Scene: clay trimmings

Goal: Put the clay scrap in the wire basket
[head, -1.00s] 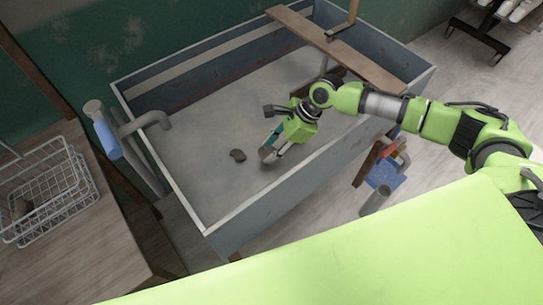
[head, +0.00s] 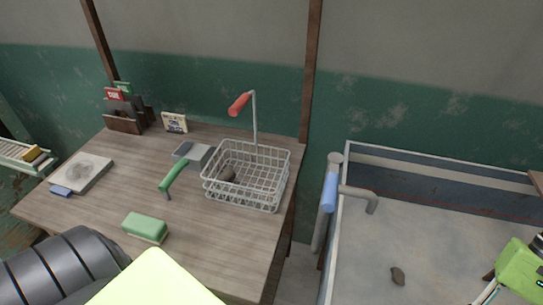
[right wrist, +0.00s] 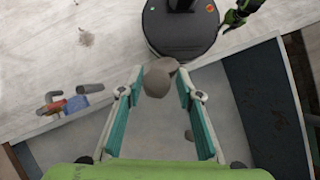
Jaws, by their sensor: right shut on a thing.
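The wire basket (head: 262,191) stands upright on the wooden table in the head view, with one brown clay scrap (head: 228,173) in it. My right gripper (head: 486,298) is at the lower right edge of the head view, over the trough; its tips are cut off there. In the right wrist view my right gripper (right wrist: 158,82) is shut on a grey-brown clay scrap (right wrist: 157,80) between its fingertips. Another clay scrap (head: 398,276) lies on the trough floor; a dark piece in the trough also shows in the right wrist view (right wrist: 189,135). A small green and black end of my left arm shows at the wrist view's top; its jaws are unclear.
The table (head: 205,235) also bears a green-handled tool (head: 173,176), a green sponge (head: 145,228) and a grey box (head: 192,153). A red-handled rod (head: 254,118) rises behind the basket. A pipe with a blue sleeve (head: 329,192) stands between table and trough (head: 345,235).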

